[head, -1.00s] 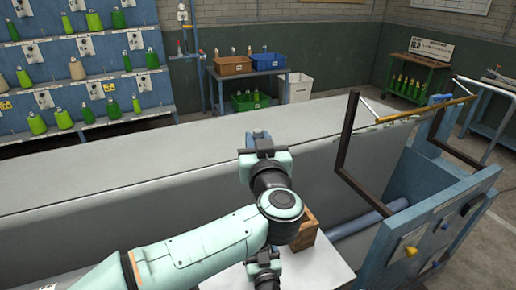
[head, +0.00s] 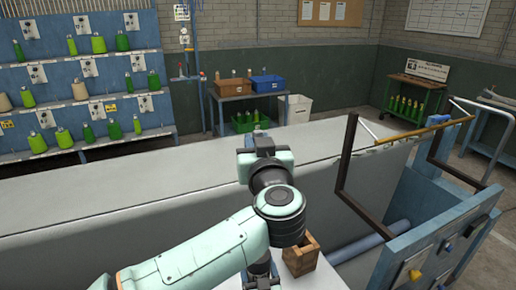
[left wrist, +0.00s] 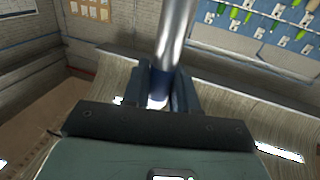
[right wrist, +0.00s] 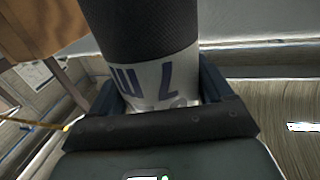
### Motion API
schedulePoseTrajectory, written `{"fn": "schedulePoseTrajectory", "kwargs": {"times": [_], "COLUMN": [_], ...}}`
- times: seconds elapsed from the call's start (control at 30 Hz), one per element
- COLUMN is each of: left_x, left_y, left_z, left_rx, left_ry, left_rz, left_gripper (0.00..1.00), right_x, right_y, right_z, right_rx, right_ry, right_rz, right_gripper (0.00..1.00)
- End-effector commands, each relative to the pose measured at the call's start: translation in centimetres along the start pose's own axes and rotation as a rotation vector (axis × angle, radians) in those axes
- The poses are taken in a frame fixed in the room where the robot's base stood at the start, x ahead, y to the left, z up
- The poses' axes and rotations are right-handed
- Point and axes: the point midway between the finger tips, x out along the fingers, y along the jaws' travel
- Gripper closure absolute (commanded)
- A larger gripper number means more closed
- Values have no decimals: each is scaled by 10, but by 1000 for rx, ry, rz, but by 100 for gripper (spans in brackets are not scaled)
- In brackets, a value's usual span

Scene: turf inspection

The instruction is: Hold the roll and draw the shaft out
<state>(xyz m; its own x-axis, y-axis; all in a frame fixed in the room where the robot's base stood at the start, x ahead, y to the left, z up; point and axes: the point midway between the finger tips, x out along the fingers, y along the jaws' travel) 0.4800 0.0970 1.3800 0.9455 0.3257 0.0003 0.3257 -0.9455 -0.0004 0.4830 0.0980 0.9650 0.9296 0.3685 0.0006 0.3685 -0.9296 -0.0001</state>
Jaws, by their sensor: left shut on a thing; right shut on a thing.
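In the left wrist view my left gripper (left wrist: 160,88) is shut on a shiny metal shaft (left wrist: 176,35), around a dark blue part at its lower end. The shaft runs up out of the picture. In the right wrist view my right gripper (right wrist: 160,95) is shut on the roll (right wrist: 140,30), which has a dark textured body and a white band with dark blue lettering. In the head view my left arm comes in from the left, with its gripper (head: 262,142) over the long grey surface. The shaft and roll cannot be made out there, so their fit is hidden.
A small wooden box (head: 300,257) stands on the pale top beside my arm. A long grey surface (head: 150,178) crosses the middle. A dark frame (head: 345,155) and blue machine end (head: 440,235) stand at right.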

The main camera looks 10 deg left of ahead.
Motion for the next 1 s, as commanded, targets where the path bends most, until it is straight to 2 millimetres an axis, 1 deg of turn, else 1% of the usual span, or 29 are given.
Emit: {"fn": "schedulePoseTrajectory", "kwargs": {"times": [0.17,0.2,0.23,0.27,0.5,0.63,0.77,1.0], "left_x": [0,-1,-1,-1,0,0,0,0], "left_y": [0,0,0,0,0,0,0,0], "left_z": [-1,-2,-2,-2,-2,-1,-1,-1], "left_rx": [-1,-2,-2,-2,-2,-2,-1,-1], "left_ry": [2,4,4,4,3,2,2,2], "left_rz": [1,1,1,1,1,1,0,0], "left_gripper": [100,100,100,100,100,100,100,100], "right_x": [0,0,0,0,-1,-12,-35,-86], "right_y": [0,0,0,0,0,0,0,0], "right_z": [0,0,0,0,0,0,0,0], "right_rx": [0,0,0,0,0,-1,-3,-2], "right_ry": [-1,-1,-1,-1,-1,0,-1,-3], "right_rz": [0,0,0,0,-1,-2,-3,-3], "right_gripper": [79,14,4,0,0,0,0,0]}}
